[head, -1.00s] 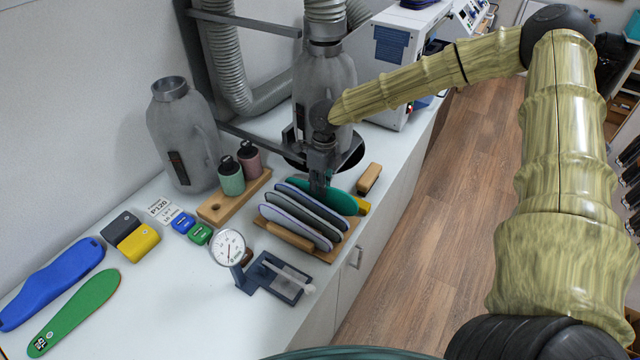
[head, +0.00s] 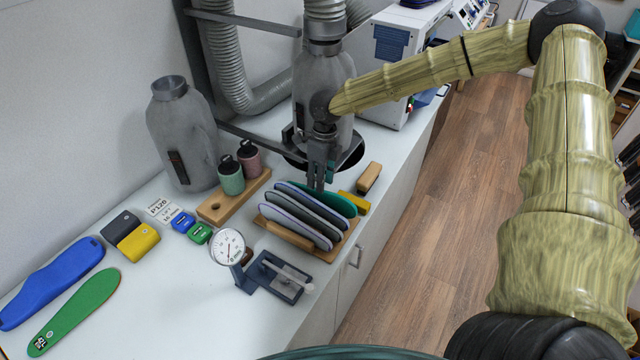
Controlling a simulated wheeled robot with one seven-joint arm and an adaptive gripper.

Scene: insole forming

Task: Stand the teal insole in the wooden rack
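The teal insole (head: 343,203) stands at the back of the wooden rack (head: 272,229), behind several grey and dark insoles (head: 303,218) that lean in it. Its left part is hidden behind them. My gripper (head: 319,188) points down just above the rack, beside the teal insole's upper left. Its two fingers look spread, with a narrow gap between them. I cannot tell whether the insole still touches a finger.
A dial gauge (head: 228,247) stands in front of the rack. A wooden-backed brush (head: 369,177) and a yellow block (head: 354,202) lie to the right. Bottles in a wooden holder (head: 217,207) stand left. Blue (head: 52,283) and green (head: 78,310) insoles lie at far left.

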